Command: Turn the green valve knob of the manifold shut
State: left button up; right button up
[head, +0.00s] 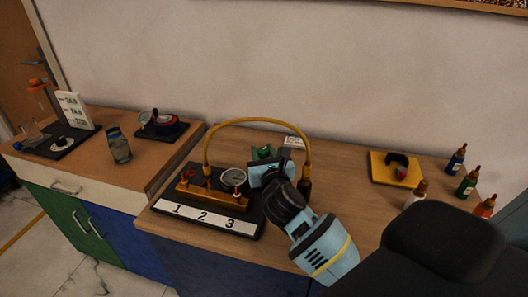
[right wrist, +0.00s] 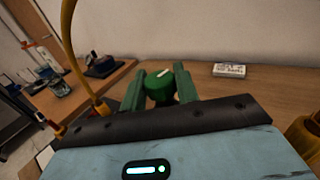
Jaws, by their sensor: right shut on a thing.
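The manifold (head: 213,196) is a brass bar on a dark base, with small red parts and a round white-faced gauge (head: 233,178). My right gripper (head: 263,153) is at the manifold's right end, its green fingers pointing away from me. In the right wrist view the green valve knob (right wrist: 160,89) sits between the two fingers, and the gripper is shut on it. The knob has a white mark on top, lying slightly slanted across. In the head view the gripper mostly hides the knob. My left gripper is not in view.
A yellow hose (head: 245,120) arches over the manifold to a dark fitting (head: 305,188) beside my right wrist. A white strip (head: 207,217) numbered 1 2 3 runs along the front. A yellow plate (head: 381,171) and several bottles stand right.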

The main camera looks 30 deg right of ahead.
jog(key=shift+a+f+m+g+h, duration=0.15)
jog(key=shift+m+g+h, duration=0.45)
jog(key=shift+m+h, duration=0.4)
jog(key=m+g+h+b, duration=0.1)
jog(key=h, duration=0.1)
jog(key=m+g+h+b, duration=0.1)
jog(key=h, duration=0.1)
jog(key=shift+f+m+g, duration=0.1)
jog(key=shift+m+g, duration=0.2)
jog(key=shift+m+g+h+b, duration=0.55)
jog(key=shift+m+g+h, duration=0.05)
jog(key=shift+g+h, duration=0.1)
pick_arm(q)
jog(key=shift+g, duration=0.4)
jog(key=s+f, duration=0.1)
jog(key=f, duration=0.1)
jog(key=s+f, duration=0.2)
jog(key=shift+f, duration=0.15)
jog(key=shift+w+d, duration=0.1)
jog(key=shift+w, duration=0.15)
pick_arm(e)
jog(key=shift+r, duration=0.2)
jog(key=o, duration=0.9)
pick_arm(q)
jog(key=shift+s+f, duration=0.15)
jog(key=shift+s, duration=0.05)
pick_arm(e)
jog(key=shift+o, duration=0.2)
